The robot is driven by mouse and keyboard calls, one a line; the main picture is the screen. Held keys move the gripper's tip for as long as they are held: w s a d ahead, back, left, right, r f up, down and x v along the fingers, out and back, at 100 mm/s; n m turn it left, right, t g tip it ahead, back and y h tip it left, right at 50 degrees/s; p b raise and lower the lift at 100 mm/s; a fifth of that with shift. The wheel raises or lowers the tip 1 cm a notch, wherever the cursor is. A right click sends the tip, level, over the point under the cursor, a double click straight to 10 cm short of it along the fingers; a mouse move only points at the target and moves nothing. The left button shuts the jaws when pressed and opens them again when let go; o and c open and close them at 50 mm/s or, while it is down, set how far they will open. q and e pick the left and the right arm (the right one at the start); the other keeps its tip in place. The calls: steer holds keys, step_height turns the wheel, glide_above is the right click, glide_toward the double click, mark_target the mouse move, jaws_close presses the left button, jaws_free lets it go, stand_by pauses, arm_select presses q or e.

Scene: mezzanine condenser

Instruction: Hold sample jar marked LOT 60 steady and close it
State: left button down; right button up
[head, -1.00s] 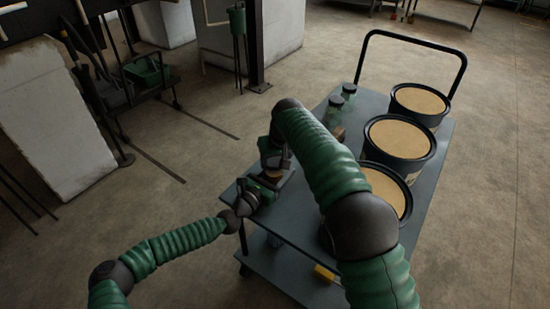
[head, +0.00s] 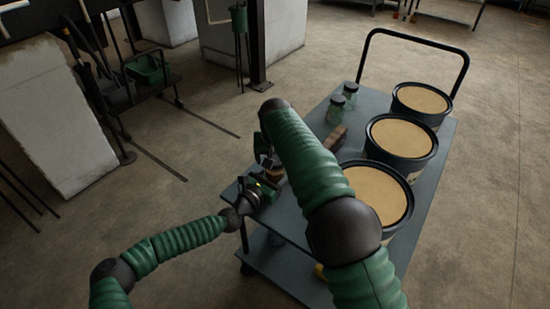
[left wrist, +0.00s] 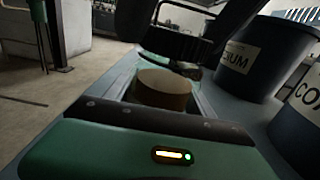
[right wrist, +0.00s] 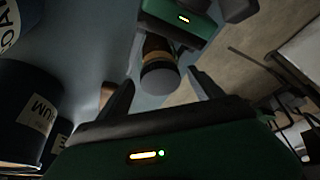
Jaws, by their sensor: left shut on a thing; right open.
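The sample jar with tan-brown contents (left wrist: 163,88) is upright in my left gripper (head: 262,187), over the cart's near left corner. It also shows in the right wrist view (right wrist: 157,48). A dark ribbed lid (left wrist: 180,45) is at the jar's top, and its face shows in the right wrist view (right wrist: 160,79). I cannot tell whether it is seated or loose. My right gripper (right wrist: 162,80) is open above the jar, with a finger on each side of the lid and gaps visible. No LOT 60 marking is readable. My right arm hides part of the jar in the head view.
The cart top (head: 310,150) carries large dark tubs (head: 400,136) with tan tops along its right side. Two green jars (head: 336,110) with dark lids stand at the far left. A brown block (head: 335,139) lies nearer. The push handle (head: 415,35) rises at the far end.

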steer(key=shift+r, duration=2.25)
steer(key=o, duration=0.5)
steer(key=v, duration=1.2)
steer(key=shift+w, duration=0.1)
